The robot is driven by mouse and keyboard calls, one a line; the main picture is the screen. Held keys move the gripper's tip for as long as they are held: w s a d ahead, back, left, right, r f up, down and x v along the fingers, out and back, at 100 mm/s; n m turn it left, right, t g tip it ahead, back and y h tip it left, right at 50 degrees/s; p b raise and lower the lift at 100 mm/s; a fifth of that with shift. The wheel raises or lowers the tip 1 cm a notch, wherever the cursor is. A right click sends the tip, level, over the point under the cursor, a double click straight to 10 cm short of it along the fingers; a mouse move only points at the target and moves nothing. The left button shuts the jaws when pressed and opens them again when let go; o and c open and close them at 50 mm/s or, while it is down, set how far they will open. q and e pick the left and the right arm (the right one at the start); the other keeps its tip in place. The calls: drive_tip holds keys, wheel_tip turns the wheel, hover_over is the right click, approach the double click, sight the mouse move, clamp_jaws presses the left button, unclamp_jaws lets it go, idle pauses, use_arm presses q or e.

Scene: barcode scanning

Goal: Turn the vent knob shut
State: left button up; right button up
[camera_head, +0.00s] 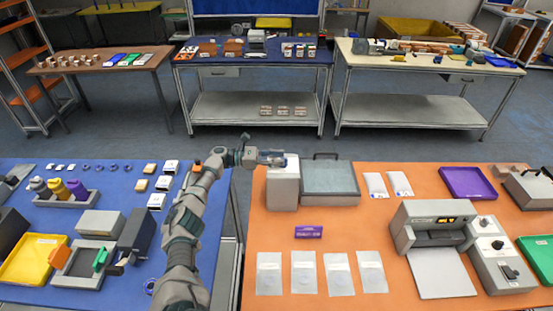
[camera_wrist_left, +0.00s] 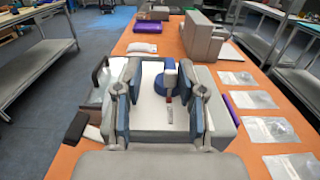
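The vent knob (camera_wrist_left: 178,84) shows in the left wrist view as a blue round part with a raised upright piece and a small red mark. It sits on a pale box-shaped unit (camera_wrist_left: 148,112). My left gripper (camera_wrist_left: 161,104) is open, with one finger on each side of the knob in this view. I cannot tell whether either finger touches it. In the head view my left gripper (camera_head: 274,158) is over the top of the white box (camera_head: 283,189) on the orange table, and it hides the knob there. My right gripper is not in view.
A grey lidded case (camera_head: 330,182) with a dark handle stands right beside the white box. White pouches (camera_head: 374,185), a purple block (camera_head: 308,232) and clear bags (camera_head: 304,273) lie on the orange table. A grey machine (camera_head: 432,224) stands further right. A gap separates the blue table (camera_head: 60,215).

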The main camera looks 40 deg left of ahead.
use_arm(q)
drive_tip(key=shift+s+f, duration=0.1)
drive_tip(key=shift+f, duration=0.15)
drive_tip(key=c, duration=0.4)
drive_tip(key=shift+s+d+r, duration=0.1)
drive_tip(key=shift+d+r, duration=0.05)
drive_tip(key=shift+d, duration=0.2)
clamp_jaws()
drive_tip(key=shift+s+d+r, duration=0.1)
drive_tip(key=shift+d+r, duration=0.05)
drive_tip(key=shift+d, duration=0.3)
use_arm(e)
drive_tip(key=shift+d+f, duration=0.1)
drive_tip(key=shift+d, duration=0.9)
use_arm(q)
drive_tip(key=shift+a, duration=0.2)
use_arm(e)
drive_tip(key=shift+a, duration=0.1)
